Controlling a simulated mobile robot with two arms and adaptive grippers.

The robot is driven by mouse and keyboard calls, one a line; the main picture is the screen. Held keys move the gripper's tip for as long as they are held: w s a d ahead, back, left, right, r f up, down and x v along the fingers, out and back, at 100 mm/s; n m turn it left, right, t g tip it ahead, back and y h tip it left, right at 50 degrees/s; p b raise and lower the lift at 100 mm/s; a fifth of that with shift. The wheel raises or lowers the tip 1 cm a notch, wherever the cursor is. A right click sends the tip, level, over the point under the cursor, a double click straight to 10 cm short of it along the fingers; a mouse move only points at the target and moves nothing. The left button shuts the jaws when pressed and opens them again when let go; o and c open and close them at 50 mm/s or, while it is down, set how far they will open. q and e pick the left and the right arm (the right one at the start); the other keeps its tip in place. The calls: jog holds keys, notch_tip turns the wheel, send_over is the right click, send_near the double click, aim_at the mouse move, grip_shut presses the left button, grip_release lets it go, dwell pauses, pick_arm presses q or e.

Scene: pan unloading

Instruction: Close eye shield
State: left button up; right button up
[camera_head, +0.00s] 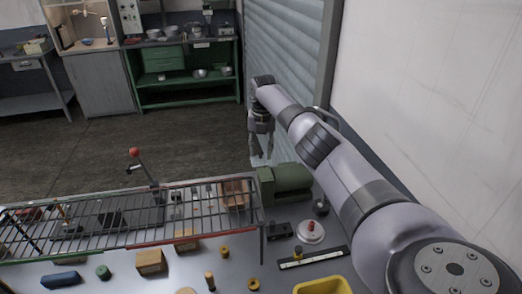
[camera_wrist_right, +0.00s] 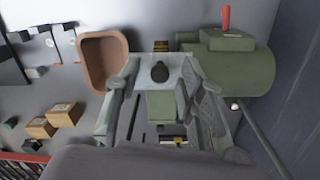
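My right gripper (camera_head: 262,150) hangs fingers down above the far side of the workbench, beyond a green machine (camera_head: 287,180). In the right wrist view this gripper (camera_wrist_right: 161,72) is open, with its two fingers apart. A pale, see-through plate (camera_wrist_right: 178,70), seemingly the eye shield, shows between the fingertips with a dark round knob on it. Whether the fingers touch it I cannot tell. The green machine body (camera_wrist_right: 232,66) is just to its right, with a red handle on top. The shield cannot be made out in the head view. My left gripper is not in view.
A wire rack (camera_head: 110,215) stands along the bench at left. A brown bin (camera_wrist_right: 103,56) lies left of the gripper in the wrist view. Wooden blocks (camera_head: 151,262) and a yellow tray (camera_head: 322,285) are on the near bench. A wall (camera_head: 440,90) is close at right.

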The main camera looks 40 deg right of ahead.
aim_at(262, 152)
notch_tip(262, 152, up, 12)
jog(key=shift+s+f, duration=0.2)
jog(key=shift+s, duration=0.1)
